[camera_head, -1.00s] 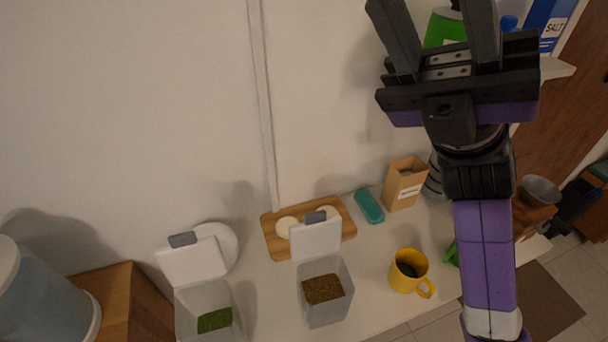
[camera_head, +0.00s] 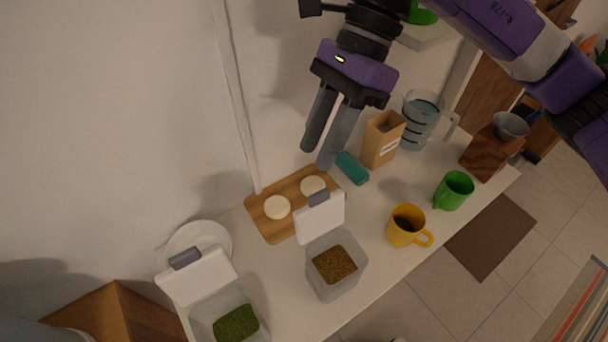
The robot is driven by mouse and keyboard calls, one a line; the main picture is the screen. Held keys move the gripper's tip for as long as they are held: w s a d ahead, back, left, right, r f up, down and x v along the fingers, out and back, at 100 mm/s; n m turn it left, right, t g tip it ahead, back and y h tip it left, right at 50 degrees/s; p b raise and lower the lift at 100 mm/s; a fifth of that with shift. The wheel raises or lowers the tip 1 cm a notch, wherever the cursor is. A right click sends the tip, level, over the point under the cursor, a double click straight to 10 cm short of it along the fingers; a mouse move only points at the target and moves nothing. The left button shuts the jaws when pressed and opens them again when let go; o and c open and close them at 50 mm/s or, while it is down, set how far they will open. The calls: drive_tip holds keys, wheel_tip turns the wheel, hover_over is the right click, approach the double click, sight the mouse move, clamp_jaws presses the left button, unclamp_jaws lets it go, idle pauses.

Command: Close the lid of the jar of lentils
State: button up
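A clear jar of brown grains (camera_head: 335,277) stands on the counter, its contents looking like lentils; I read no label on it. Its white lid (camera_head: 321,220) is open, standing up at the jar's back edge with a grey tab (camera_head: 319,198) on top. A second clear jar with green contents (camera_head: 236,325) stands to the left, its white lid (camera_head: 198,277) also raised. My gripper (camera_head: 317,157) points down, its two dark fingers apart with nothing between them. It shows above the brown-grain jar's lid in the picture, not touching it.
A wooden board (camera_head: 271,228) with two pale round pieces lies behind the jar. A yellow mug (camera_head: 405,227) and a green mug (camera_head: 453,191) stand to the right.

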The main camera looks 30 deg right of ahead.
sight(319, 192)
drive_tip(key=shift+n+h, duration=0.3)
drive_tip(key=shift+h, duration=0.2)
drive_tip(key=shift+s+a+f+p, duration=0.1)
drive_tip(key=shift+s+f+p, duration=0.25)
drive_tip(key=shift+f, duration=1)
drive_tip(key=shift+s+a+f+p, duration=0.15)
drive_tip(key=shift+s+f+p, duration=0.15)
drive_tip(key=shift+f, duration=1)
drive_tip(key=shift+s+a+f+p, duration=0.1)
drive_tip(key=shift+s+f+p, duration=0.25)
drive_tip(key=shift+f, duration=1)
drive_tip(key=shift+w, duration=0.1)
drive_tip(key=shift+c, duration=0.2)
clamp_jaws()
